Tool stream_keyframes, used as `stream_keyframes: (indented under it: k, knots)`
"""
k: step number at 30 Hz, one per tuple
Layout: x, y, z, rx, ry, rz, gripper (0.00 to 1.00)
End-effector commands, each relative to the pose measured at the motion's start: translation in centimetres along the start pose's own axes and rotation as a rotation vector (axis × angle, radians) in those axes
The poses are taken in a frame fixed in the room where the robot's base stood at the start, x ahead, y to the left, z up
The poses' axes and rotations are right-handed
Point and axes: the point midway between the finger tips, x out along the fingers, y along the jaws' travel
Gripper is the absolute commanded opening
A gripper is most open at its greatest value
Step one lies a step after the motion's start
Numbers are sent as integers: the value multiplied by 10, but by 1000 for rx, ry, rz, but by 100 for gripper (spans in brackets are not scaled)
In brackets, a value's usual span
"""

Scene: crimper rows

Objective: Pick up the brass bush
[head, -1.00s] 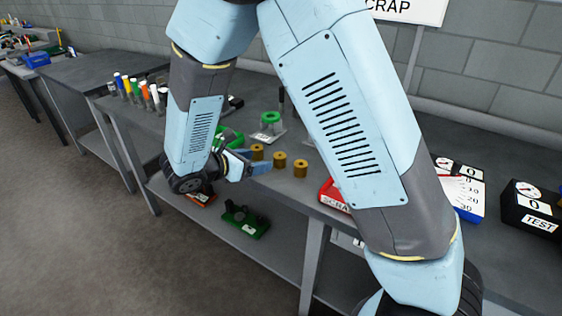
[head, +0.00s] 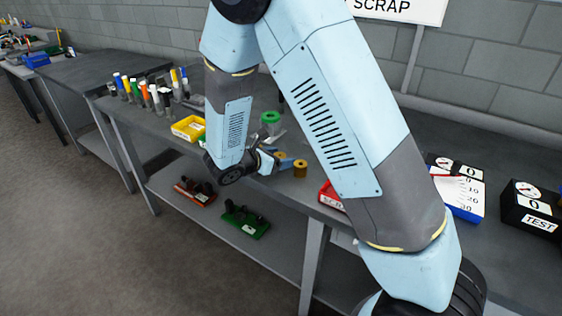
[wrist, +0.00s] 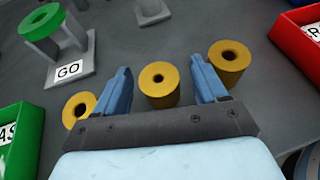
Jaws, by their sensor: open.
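Three brass bushes show in the wrist view: a middle one (wrist: 158,86), a left one (wrist: 78,108) and a right one (wrist: 229,60). My gripper (wrist: 160,68) is open, with one blue finger on each side of the middle bush. Gaps show between the fingers and this bush; I cannot tell how far down they reach. The left and right bushes are outside the fingers. In the head view, my gripper (head: 272,157) is at the row, with one bush (head: 300,168) clear to its right and another partly covered.
A GO stand (wrist: 70,60) with a green ring is behind the row on the left. A green bin (wrist: 22,135) and a red bin (wrist: 298,38) flank the row. A yellow tray (head: 188,128) and several markers are farther left on the bench.

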Motion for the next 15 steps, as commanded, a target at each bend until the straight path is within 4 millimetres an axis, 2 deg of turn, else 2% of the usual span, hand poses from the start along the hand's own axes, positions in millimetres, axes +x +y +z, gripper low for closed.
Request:
stream_keyframes:
  k: [7, 15]
  knots:
    - [3, 0, 0, 0, 1, 1, 72]
    - [2, 0, 0, 0, 0, 1, 46]
